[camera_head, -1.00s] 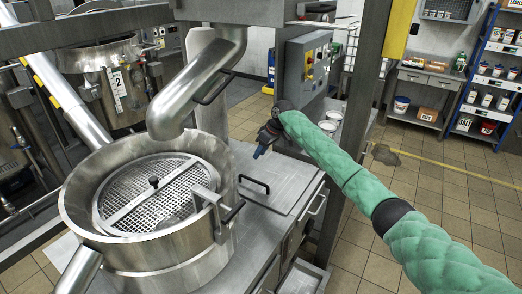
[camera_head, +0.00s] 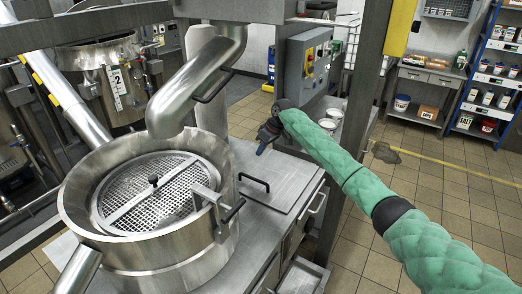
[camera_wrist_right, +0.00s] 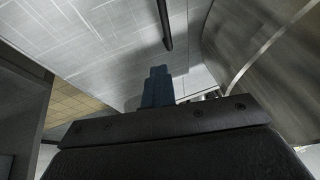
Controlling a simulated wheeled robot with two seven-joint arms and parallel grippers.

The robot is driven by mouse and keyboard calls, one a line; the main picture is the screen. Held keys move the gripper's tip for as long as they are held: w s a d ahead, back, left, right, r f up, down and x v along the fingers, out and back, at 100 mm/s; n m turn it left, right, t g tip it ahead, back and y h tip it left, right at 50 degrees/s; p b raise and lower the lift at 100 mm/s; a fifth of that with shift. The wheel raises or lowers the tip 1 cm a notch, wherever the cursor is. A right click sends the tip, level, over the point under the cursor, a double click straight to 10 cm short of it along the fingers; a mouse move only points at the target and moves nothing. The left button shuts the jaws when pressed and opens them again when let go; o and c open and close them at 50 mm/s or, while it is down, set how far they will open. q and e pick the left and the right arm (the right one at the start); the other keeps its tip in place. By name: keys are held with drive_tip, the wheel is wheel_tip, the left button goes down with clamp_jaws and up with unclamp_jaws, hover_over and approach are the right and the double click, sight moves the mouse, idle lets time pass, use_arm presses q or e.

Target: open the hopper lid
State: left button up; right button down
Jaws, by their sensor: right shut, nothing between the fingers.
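What looks like the hopper lid is a flat metal plate (camera_head: 288,172) on the bench beside the large steel drum. It lies flat and looks closed. Its black bar handle (camera_head: 255,183) is near the drum side. My right gripper (camera_head: 262,148) is above the back part of the plate, behind the handle and apart from it. In the wrist view its blue fingers (camera_wrist_right: 158,86) are together and empty, and the dark handle bar (camera_wrist_right: 164,25) shows ahead of them over the grey plate (camera_wrist_right: 95,40). My left gripper is not in view.
The open steel drum (camera_head: 150,215) with a mesh grate (camera_head: 155,190) stands left of the plate, under a thick bent pipe (camera_head: 200,80). A steel post (camera_head: 362,120) rises behind my right arm. A control box (camera_head: 307,60) is at the back.

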drive_tip(key=c, duration=2.2)
unclamp_jaws()
drive_tip(key=c, duration=1.5)
unclamp_jaws()
drive_tip(key=shift+o, duration=0.2)
drive_tip(key=shift+r, duration=0.1)
